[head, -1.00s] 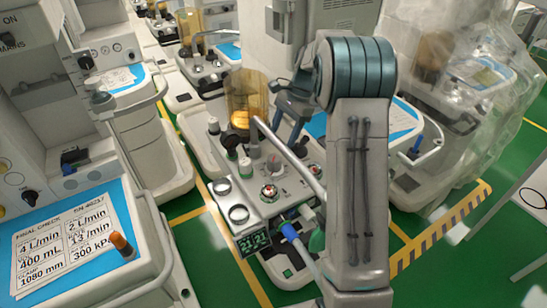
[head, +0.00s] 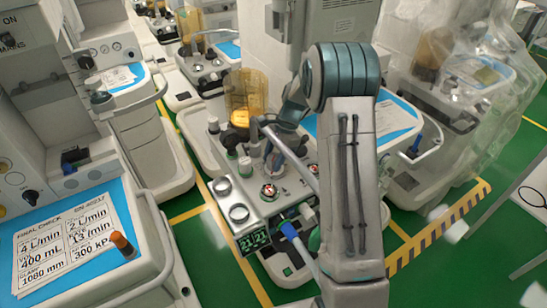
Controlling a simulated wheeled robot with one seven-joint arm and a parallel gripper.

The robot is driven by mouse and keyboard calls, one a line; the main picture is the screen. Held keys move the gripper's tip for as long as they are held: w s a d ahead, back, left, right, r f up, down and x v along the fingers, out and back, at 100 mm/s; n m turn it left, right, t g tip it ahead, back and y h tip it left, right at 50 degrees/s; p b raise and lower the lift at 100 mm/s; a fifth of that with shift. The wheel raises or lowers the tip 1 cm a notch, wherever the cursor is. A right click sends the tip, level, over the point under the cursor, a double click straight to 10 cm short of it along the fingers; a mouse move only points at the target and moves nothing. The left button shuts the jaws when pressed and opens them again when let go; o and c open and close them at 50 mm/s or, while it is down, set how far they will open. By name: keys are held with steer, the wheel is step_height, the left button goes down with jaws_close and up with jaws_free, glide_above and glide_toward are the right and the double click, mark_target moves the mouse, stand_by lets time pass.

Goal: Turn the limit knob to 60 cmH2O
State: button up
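The middle cart's panel (head: 262,207) carries several small controls. A round control with a red and white ring (head: 269,192) sits on it; I cannot tell whether this is the limit knob, and no scale can be read. My gripper (head: 274,160) is over the back part of this panel, behind the ringed control in the picture. It is small and partly hidden by a pale tube, so its fingers and any contact are unclear. My arm covers the panel's right side.
A pale tube (head: 292,158) slants across the panel. A cart with a check card (head: 66,243) is at left. A plastic-covered cart (head: 440,80) is at right.

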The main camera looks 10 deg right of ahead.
steer(key=c, duration=0.4)
steer(key=shift+o, duration=0.2)
steer(key=m, duration=0.2)
steer(key=m+t, duration=0.1)
steer(key=m, duration=0.1)
steer(key=shift+w+m+t, duration=0.1)
steer(key=shift+m+t, duration=0.2)
steer(key=o, duration=1)
steer(key=shift+r, duration=0.1)
steer(key=v, duration=1.3)
steer(key=shift+d+r+b, duration=0.25)
steer(key=shift+d+b, duration=0.05)
steer(key=shift+d, duration=0.15)
